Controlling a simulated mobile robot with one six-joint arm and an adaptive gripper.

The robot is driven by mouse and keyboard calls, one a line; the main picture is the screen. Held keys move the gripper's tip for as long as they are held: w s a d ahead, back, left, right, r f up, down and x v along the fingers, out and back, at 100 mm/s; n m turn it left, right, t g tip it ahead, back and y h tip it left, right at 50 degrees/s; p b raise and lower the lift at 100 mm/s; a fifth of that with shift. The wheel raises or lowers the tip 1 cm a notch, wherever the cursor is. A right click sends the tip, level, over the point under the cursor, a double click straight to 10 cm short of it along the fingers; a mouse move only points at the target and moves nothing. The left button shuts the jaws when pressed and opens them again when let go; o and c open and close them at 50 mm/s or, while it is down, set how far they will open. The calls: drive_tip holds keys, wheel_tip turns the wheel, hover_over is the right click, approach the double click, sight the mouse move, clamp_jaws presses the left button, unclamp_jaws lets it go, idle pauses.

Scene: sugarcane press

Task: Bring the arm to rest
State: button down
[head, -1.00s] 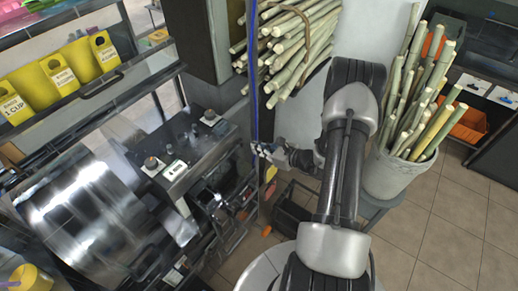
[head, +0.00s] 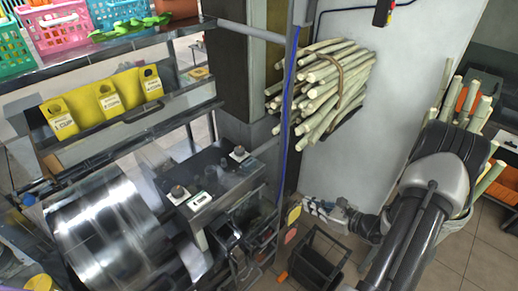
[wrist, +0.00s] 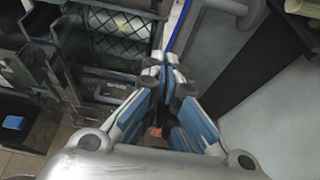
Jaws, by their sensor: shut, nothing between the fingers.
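My gripper (head: 317,206) shows in the head view at the end of my arm, in front of the grey wall and just right of the press machine. It points left, toward the blue-edged post. In the wrist view my gripper (wrist: 168,68) has its blue-padded fingers drawn together at the tips, with nothing held between them. My arm comes in from the lower right of the head view and covers part of the cane bucket.
The press (head: 205,190) with its shiny drum (head: 105,230) stands at left. A cane bundle (head: 325,85) hangs on the wall. A black crate (head: 318,262) stands below my gripper. Upright canes (head: 480,110) stand at right. Yellow cup holders (head: 105,98) sit on a shelf.

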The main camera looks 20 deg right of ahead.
drive_tip(key=s+a+r+n+g+y, duration=0.15)
drive_tip(key=a+r+n+g, duration=0.25)
drive_tip(key=a+r+n, duration=0.6)
drive_tip(key=s+a+r+n+g+y, duration=0.1)
drive_tip(key=a+r+n+g+y, duration=0.2)
drive_tip(key=a+r+n+g, duration=0.65)
drive_tip(key=s+a+r+n+t+h+b, duration=0.1)
drive_tip(key=s+a+r+n+t+h, duration=0.1)
drive_tip(key=s+n, duration=0.4)
drive_tip(key=s+a+r+n+t+h, duration=0.3)
drive_tip(key=s+a+r+n+h, duration=0.1)
drive_tip(key=s+r+n+h, duration=0.1)
drive_tip(key=s+n+h, duration=0.1)
drive_tip(key=s+h, duration=0.1)
drive_tip(key=s, duration=0.1)
drive_tip(key=shift+s+r+t+b, duration=0.2)
drive_tip(key=shift+s+t+b, duration=0.15)
drive_tip(key=shift+a, duration=0.1)
